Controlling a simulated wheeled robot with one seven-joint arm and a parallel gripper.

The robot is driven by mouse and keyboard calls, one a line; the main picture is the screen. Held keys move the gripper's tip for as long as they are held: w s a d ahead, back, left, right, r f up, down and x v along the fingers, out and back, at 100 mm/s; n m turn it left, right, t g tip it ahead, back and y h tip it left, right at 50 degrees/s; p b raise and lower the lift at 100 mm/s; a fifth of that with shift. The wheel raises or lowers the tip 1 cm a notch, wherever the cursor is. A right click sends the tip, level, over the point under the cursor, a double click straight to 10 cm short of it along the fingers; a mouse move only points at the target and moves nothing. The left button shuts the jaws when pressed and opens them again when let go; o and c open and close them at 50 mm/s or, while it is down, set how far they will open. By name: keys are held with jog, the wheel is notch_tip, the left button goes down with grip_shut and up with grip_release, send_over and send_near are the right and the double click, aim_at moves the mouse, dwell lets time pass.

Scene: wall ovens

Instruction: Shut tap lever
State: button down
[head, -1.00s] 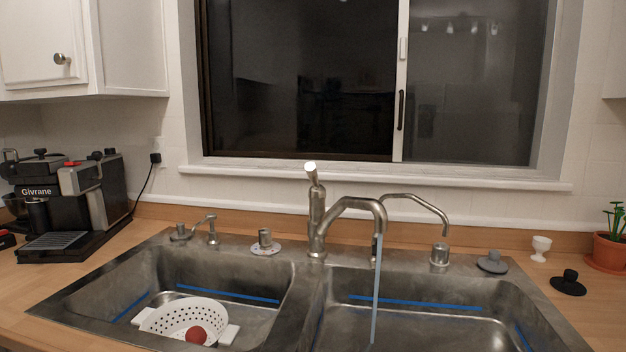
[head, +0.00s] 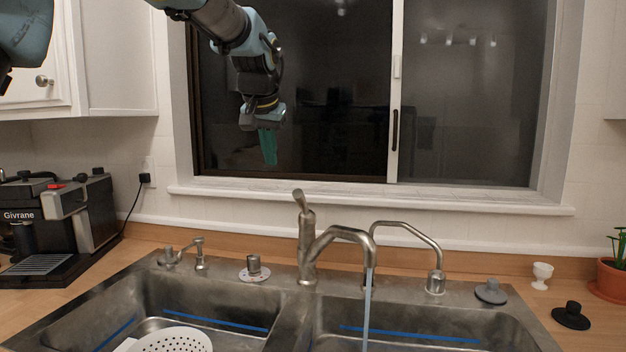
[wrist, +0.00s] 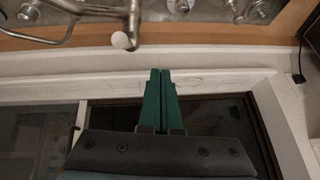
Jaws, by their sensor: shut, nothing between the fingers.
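The tap (head: 309,245) is brushed metal and stands behind the divider of the double sink. Its lever (head: 301,199) points up from the top of the tap body, tilted slightly left. A stream of water (head: 367,305) runs from the spout into the right basin. My gripper (head: 268,160) has green fingers pointing down and hangs in front of the window, above and left of the lever, apart from it. In the wrist view the fingers (wrist: 161,75) are together with nothing between them. The lever's round tip (wrist: 121,41) shows ahead and left of them.
A second thin curved spout (head: 408,232) stands right of the tap. A soap dispenser (head: 200,252) stands to the left. A white colander (head: 176,340) sits in the left basin. The window sill (head: 370,194) runs behind the tap. A coffee machine (head: 70,215) is far left.

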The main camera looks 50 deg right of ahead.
notch_tip(320, 180, up, 3)
jog(key=m, duration=0.1)
send_over(302, 203)
jog(key=s, duration=0.2)
jog(key=shift+h, duration=0.4)
jog(key=w+f+p, duration=0.1)
jog(key=f, duration=0.2)
jog(key=w+d+f+p, duration=0.1)
jog(key=f+p, duration=0.1)
jog(key=f, duration=0.1)
jog(key=w+d+f+p, duration=0.1)
jog(key=f+p, duration=0.1)
jog(key=f, duration=0.1)
jog(key=shift+f, duration=0.35)
jog(key=shift+s+a+f, duration=0.1)
jog(key=shift+a+f, duration=0.2)
jog(key=shift+f, duration=0.15)
